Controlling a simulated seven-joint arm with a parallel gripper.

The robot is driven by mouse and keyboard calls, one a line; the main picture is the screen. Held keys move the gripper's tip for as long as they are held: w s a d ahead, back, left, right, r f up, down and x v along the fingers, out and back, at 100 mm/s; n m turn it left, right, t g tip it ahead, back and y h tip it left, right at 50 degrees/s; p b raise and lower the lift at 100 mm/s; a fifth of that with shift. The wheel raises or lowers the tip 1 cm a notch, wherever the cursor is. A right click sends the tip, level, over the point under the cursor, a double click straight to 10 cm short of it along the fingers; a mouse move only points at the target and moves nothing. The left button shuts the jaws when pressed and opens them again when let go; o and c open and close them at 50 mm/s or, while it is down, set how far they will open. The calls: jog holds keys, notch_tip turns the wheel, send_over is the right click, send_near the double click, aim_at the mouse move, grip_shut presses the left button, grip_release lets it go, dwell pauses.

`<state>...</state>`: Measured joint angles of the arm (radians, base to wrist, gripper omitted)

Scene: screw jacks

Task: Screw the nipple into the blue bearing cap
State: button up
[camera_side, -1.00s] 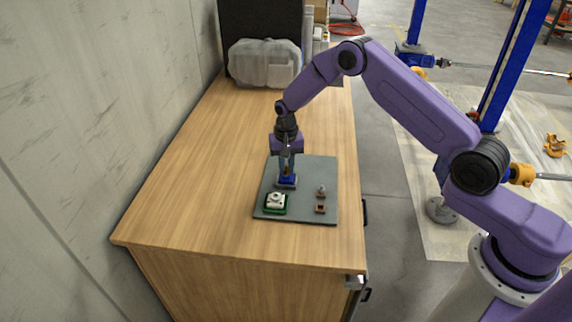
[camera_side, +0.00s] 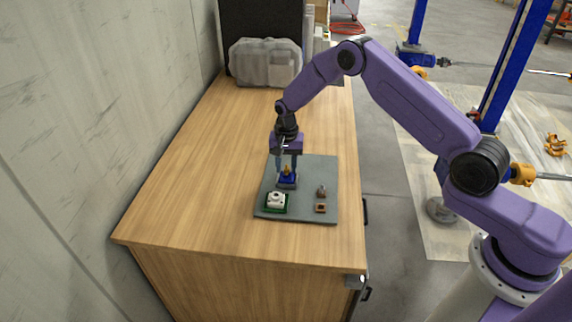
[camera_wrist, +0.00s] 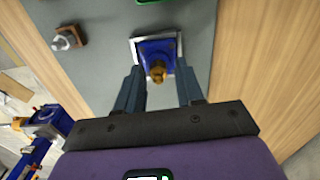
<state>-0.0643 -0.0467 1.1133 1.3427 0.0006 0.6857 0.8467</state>
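The blue bearing cap (camera_side: 287,183) stands on the grey mat, in a pale square frame; it also shows in the wrist view (camera_wrist: 150,54). The brass nipple (camera_wrist: 157,71) stands upright on top of the cap, and in the side view it is a small golden spot (camera_side: 287,171). How deep its thread sits is hidden. My gripper (camera_side: 286,168) points down over the cap. Its two fingers are spread on either side of the nipple, with visible gaps to it in the wrist view (camera_wrist: 159,75). Nothing is held.
The grey mat (camera_side: 308,170) lies on the wooden bench (camera_side: 185,190). A white part in a green holder (camera_side: 277,202) is at front left. A small grey part (camera_side: 321,191) and a brown block (camera_side: 320,208) are at right.

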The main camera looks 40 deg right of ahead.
jog(key=n, duration=0.6)
jog(key=shift+n, duration=0.3)
jog(key=n, duration=0.6)
jog(key=shift+n, duration=0.3)
jog(key=n, duration=0.5)
jog(key=shift+n, duration=0.3)
jog(key=n, duration=0.4)
jog(key=shift+n, duration=0.3)
jog(key=shift+c, duration=0.3)
